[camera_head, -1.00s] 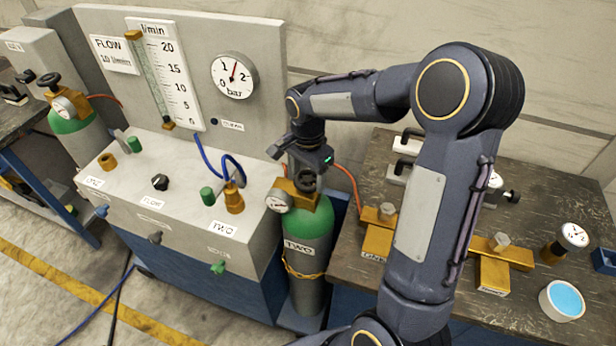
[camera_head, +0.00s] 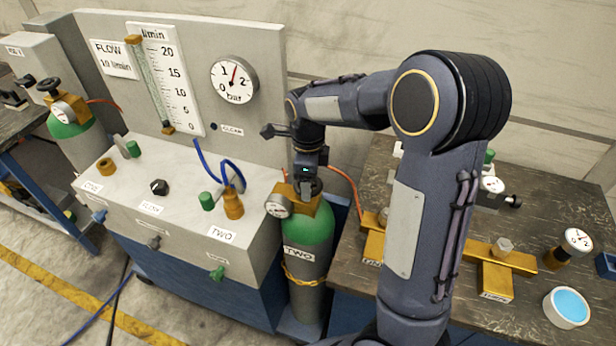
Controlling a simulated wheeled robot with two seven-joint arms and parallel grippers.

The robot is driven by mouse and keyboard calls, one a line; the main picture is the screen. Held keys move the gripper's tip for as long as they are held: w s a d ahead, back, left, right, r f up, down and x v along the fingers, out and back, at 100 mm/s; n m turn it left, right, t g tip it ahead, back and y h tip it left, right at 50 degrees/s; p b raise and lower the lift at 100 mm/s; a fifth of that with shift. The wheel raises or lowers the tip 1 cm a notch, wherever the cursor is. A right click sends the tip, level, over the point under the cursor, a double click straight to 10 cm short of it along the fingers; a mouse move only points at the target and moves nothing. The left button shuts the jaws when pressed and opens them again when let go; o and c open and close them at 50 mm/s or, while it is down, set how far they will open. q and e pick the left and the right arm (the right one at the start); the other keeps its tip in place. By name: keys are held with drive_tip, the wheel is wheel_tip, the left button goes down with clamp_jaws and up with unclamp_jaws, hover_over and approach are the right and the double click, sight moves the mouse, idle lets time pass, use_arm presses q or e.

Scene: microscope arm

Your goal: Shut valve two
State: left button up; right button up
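The green-topped grey cylinder labelled TWO (camera_head: 306,235) stands upright beside the panel bench, with a brass valve block (camera_head: 318,204) and a small gauge (camera_head: 278,206) on top. My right gripper (camera_head: 308,187) points down over the valve block, where it hides the black handwheel. I cannot tell whether its fingers touch or grip the wheel. On the bench top, a green knob (camera_head: 207,201) and a brass fitting (camera_head: 233,204) sit near a TWO label (camera_head: 221,234). A green tap (camera_head: 217,273) is on the bench front. My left gripper is out of view.
The panel's round gauge (camera_head: 234,80) and flow tube (camera_head: 150,85) stand behind the bench. An orange hose (camera_head: 347,183) runs beside my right wrist. The right workbench (camera_head: 400,292) holds brass parts, a gauge and a blue-filled dish (camera_head: 567,306). Another green cylinder (camera_head: 75,130) stands left.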

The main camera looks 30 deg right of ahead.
drive_tip(key=shift+m+p, duration=0.3)
drive_tip(key=shift+m, duration=0.9)
drive_tip(key=o, duration=1)
wheel_tip(320, 180, up, 8)
drive_tip(key=shift+f, duration=0.1)
